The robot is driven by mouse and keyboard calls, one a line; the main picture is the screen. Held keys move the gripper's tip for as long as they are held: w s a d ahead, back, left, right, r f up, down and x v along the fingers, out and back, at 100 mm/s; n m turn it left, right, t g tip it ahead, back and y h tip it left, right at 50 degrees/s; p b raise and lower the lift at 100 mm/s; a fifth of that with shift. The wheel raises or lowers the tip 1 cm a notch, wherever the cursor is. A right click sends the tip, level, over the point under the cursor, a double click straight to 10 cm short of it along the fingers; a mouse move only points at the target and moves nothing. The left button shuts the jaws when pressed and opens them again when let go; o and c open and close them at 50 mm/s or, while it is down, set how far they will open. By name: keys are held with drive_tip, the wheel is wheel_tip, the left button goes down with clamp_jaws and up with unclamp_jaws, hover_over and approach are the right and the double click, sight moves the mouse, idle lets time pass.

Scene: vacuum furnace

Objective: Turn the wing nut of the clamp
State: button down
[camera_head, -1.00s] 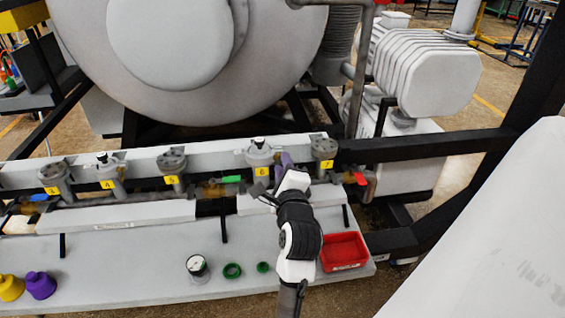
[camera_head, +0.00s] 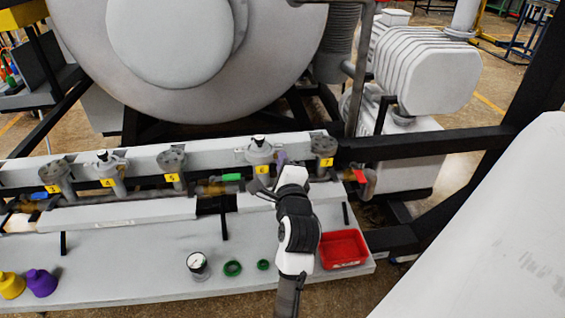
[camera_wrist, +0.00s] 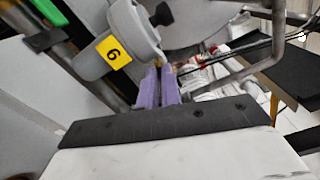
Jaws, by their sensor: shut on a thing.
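The clamp (camera_head: 260,152) is at the grey port with the yellow label 6, and it also shows in the wrist view (camera_wrist: 130,32). My gripper (camera_head: 281,157) reaches its right side, with the purple fingers partly hidden behind my wrist in the head view. In the wrist view, the two purple fingers of my gripper (camera_wrist: 160,66) run up to the clamp's edge and are close together. A small brownish bit of the wing nut (camera_wrist: 157,64) shows at their tips. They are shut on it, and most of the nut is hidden.
A green-handled valve (camera_head: 231,178) is left of port 6, and port 7 (camera_head: 323,147) stands close on the right with a red handle (camera_head: 360,177). A red tray (camera_head: 343,250), a gauge (camera_head: 197,264) and green rings (camera_head: 232,268) lie on the front shelf.

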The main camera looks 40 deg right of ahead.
drive_tip(key=n, duration=0.3)
drive_tip(key=shift+n, duration=0.3)
drive_tip(key=c, duration=1.6)
unclamp_jaws()
drive_tip(key=shift+p+v, duration=2.8)
drive_tip(key=shift+v, duration=4.1)
drive_tip(key=shift+d, duration=0.1)
